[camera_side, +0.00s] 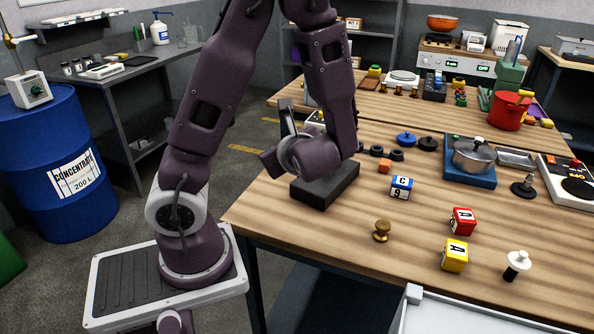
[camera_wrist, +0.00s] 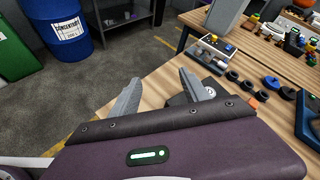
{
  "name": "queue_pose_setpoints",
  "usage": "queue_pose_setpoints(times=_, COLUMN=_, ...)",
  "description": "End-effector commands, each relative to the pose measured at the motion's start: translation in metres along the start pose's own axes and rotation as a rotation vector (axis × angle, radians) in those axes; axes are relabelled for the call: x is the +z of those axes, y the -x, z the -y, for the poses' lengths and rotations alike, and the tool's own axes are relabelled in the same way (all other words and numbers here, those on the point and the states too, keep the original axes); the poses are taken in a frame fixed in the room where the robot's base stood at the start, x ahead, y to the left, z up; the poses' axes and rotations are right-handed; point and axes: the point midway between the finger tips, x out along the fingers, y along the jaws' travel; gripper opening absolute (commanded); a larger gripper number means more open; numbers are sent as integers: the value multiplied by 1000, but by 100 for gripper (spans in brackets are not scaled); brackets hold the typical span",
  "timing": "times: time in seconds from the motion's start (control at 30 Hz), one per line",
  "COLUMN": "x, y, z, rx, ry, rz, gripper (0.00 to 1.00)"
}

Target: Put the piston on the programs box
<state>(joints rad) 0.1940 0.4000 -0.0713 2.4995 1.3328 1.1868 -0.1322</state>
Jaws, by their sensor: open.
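My gripper (camera_side: 279,140) is open and empty, low over the left end of the near wooden table. In the wrist view its two grey fingers (camera_wrist: 162,92) stand apart with nothing between them. A low black box (camera_side: 328,190) lies under and beside it; part of it shows behind a finger in the wrist view (camera_wrist: 180,99). I cannot read any programs label on it. No part is clearly marked as the piston. Candidates are a dark disc with a metal stem (camera_side: 525,187), a white-topped black piece (camera_side: 517,264) and a brass knob-shaped piece (camera_side: 382,230).
Lettered blue (camera_side: 401,188), red (camera_side: 462,221) and yellow (camera_side: 455,255) cubes stand on the near table (camera_side: 330,235). A pot (camera_side: 473,156) on a blue plate and a white scale-like device (camera_side: 570,183) are at right. A blue drum (camera_side: 60,165) stands at left.

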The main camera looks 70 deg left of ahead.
Motion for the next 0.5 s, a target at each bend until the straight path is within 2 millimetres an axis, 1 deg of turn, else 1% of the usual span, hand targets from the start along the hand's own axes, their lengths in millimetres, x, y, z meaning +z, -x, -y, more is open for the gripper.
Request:
queue_pose_setpoints(times=0.03, x=14, y=14, z=-21, rx=103, ry=184, rz=-44, gripper=54)
queue_pose_setpoints(times=0.07, x=18, y=24, z=-36, rx=173, ry=295, rz=-81, gripper=54)
queue_pose_setpoints(times=0.1, x=18, y=41, z=-53, rx=266, ry=447, rz=-144, gripper=54)
queue_pose_setpoints(times=0.13, x=15, y=55, z=-63, rx=333, ry=562, rz=-203, gripper=54)
queue_pose_setpoints(times=0.17, x=11, y=70, z=-70, rx=396, ry=678, rz=-269, gripper=54)
queue_pose_setpoints(times=0.2, x=4, y=93, z=-75, rx=472, ry=823, rz=-366, gripper=54)
queue_pose_setpoints(times=0.27, x=-4, y=127, z=-73, rx=565, ry=1017, rz=-523, gripper=54)
queue_pose_setpoints(times=0.3, x=-6, y=148, z=-69, rx=614, ry=1126, rz=-625, gripper=54)
queue_pose_setpoints(times=0.4, x=-4, y=192, z=-55, rx=691, ry=1317, rz=-837, gripper=54)
queue_pose_setpoints(times=0.5, x=1, y=215, z=-46, rx=726, ry=1406, rz=-958, gripper=54)
